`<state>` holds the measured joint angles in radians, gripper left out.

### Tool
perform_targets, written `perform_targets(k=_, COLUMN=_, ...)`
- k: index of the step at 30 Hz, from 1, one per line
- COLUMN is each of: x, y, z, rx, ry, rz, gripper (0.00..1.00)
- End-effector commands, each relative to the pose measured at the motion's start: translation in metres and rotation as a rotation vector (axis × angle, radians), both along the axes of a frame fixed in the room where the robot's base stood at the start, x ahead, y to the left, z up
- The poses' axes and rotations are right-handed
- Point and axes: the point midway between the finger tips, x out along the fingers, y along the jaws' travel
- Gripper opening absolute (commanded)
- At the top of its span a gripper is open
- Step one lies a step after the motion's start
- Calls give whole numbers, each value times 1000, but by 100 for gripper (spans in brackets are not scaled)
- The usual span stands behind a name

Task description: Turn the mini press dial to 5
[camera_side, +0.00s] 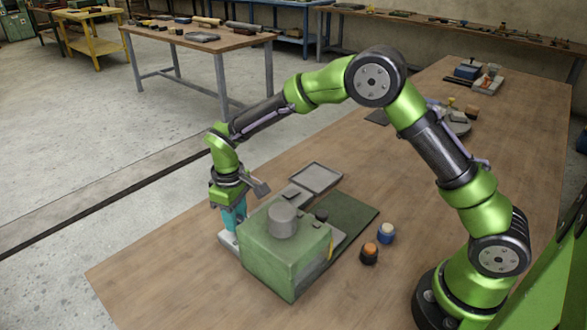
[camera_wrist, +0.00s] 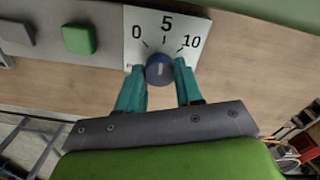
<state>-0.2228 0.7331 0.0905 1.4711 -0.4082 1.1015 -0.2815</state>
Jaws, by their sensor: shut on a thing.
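The mini press (camera_side: 283,255) is a green box with a grey cylinder on top, standing on the wooden bench. In the wrist view its dial (camera_wrist: 160,69) is a dark blue round knob below a white scale plate (camera_wrist: 183,22) marked 0, 5 and 10. The short pale pointer line on the knob stands roughly upright, towards the 5. My gripper (camera_wrist: 160,68) has its teal fingers on either side of the knob, shut on it. In the side view my gripper (camera_side: 233,218) is at the press's far left side, and the dial is hidden.
A green square button (camera_wrist: 79,39) and a dark piece sit left of the scale. An orange-topped pot (camera_side: 369,253) and a white-and-blue pot (camera_side: 386,233) stand right of the press. A grey tray (camera_side: 316,177) lies behind it. The bench front is clear.

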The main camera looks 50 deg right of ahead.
Motion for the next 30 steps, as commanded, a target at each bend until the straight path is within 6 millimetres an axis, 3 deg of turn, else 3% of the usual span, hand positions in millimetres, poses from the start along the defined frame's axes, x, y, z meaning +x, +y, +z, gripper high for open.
perform_targets(k=16, x=0, y=0, z=0, rx=0, ry=0, rz=-26, gripper=5)
perform_targets(k=17, x=0, y=0, z=0, rx=0, ry=0, rz=-26, gripper=40)
perform_targets(k=21, x=0, y=0, z=0, rx=0, ry=0, rz=-26, gripper=61)
perform_targets(k=30, x=0, y=0, z=1, rx=0, ry=0, rz=-26, gripper=61)
